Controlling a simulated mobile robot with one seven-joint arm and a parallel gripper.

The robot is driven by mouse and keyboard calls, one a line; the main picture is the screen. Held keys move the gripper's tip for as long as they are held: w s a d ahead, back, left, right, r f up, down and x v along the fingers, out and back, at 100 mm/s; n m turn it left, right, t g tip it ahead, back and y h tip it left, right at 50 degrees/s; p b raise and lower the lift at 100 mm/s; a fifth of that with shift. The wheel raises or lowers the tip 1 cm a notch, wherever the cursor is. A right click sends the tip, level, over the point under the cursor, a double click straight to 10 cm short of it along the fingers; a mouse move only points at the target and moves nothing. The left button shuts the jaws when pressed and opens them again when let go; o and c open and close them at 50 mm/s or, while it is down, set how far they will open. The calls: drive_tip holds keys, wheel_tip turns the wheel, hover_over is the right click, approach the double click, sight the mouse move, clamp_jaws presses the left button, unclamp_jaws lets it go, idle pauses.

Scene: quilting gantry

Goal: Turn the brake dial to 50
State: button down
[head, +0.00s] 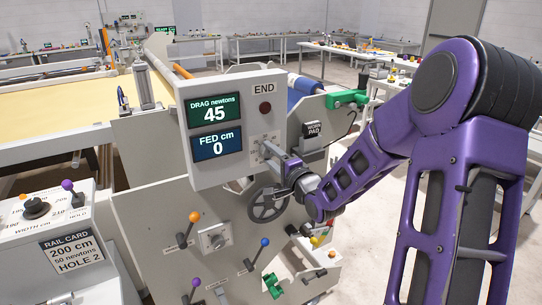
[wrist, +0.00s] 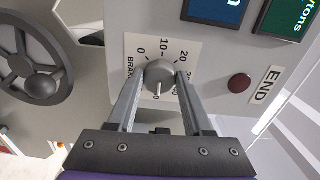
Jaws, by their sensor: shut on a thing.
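The brake dial (wrist: 160,73) is a round grey knob on a white scale plate marked 0, 10, 20 and more. Its pale pointer faces down the wrist picture, toward my palm, and the numbers there are hidden. My gripper (wrist: 159,82) is shut on the dial, one finger on each side of the knob. In the head view my gripper (head: 268,150) reaches the panel's right side and covers most of the dial. The drag display (head: 215,112) reads 45 newtons. The fed display (head: 218,147) reads 0 cm.
A dark red END button (wrist: 240,82) is beside the dial plate. A handwheel (head: 269,204) is below the panel, with several coloured-knob levers lower down. A rail card (head: 70,250) reads 200 cm, 50 newtons, hole 2.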

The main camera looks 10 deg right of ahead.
idle(0.3)
drive_tip(key=shift+r, duration=0.1)
drive_tip(key=shift+c, duration=1.5)
unclamp_jaws()
drive_tip(key=shift+s, duration=0.1)
